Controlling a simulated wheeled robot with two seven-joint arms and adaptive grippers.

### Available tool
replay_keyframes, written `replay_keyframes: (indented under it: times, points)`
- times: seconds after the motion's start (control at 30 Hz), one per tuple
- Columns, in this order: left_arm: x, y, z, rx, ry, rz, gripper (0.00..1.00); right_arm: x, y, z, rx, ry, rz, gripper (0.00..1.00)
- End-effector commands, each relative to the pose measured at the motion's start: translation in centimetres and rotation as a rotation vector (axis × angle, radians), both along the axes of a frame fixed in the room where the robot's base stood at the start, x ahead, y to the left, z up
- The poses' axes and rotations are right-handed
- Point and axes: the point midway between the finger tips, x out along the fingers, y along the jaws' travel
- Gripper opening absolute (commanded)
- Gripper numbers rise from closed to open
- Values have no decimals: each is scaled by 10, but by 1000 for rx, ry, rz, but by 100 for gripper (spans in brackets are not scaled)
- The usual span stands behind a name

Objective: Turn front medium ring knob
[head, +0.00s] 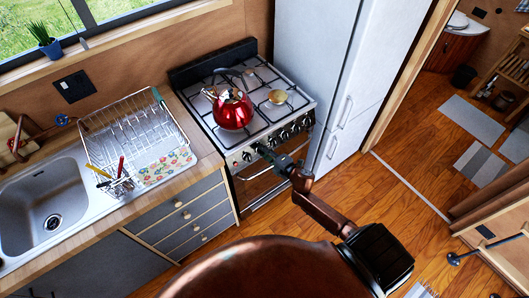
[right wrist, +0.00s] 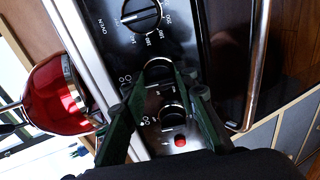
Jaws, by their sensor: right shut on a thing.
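The stove (head: 247,158) has a row of dark knobs along its front panel. My right gripper (head: 259,148) is at the left part of this panel. In the right wrist view its fingers (right wrist: 157,85) are on either side of a black stove knob (right wrist: 158,69) and shut on it. The fingers partly hide this knob, and I cannot read its label. Another knob (right wrist: 172,114) is beside it, near a red button (right wrist: 180,141). The larger oven knob (right wrist: 141,14) is at the top, apart from the fingers. My left gripper is not in view.
A red kettle (head: 231,110) stands on the stove top, close to the front panel. A dish rack (head: 130,125) and sink (head: 45,200) are at left. The oven door handle (right wrist: 257,75) runs near the gripper. A white fridge (head: 318,60) stands at right; the floor (head: 385,215) is clear.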

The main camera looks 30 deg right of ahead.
Motion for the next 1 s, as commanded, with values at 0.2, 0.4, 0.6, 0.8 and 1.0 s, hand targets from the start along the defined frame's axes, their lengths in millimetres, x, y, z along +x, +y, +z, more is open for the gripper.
replay_keyframes:
  times: [0.2,0.4,0.6,0.8,1.0]
  points:
    - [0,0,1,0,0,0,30,0,0,-1,16,2,-4,3]
    - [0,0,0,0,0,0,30,0,0,-1,17,2,-5,3]
    - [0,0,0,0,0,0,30,0,0,-1,16,2,-5,34]
    - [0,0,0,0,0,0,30,0,0,-1,15,2,-5,45]
    - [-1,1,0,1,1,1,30,-1,0,0,15,2,-5,45]
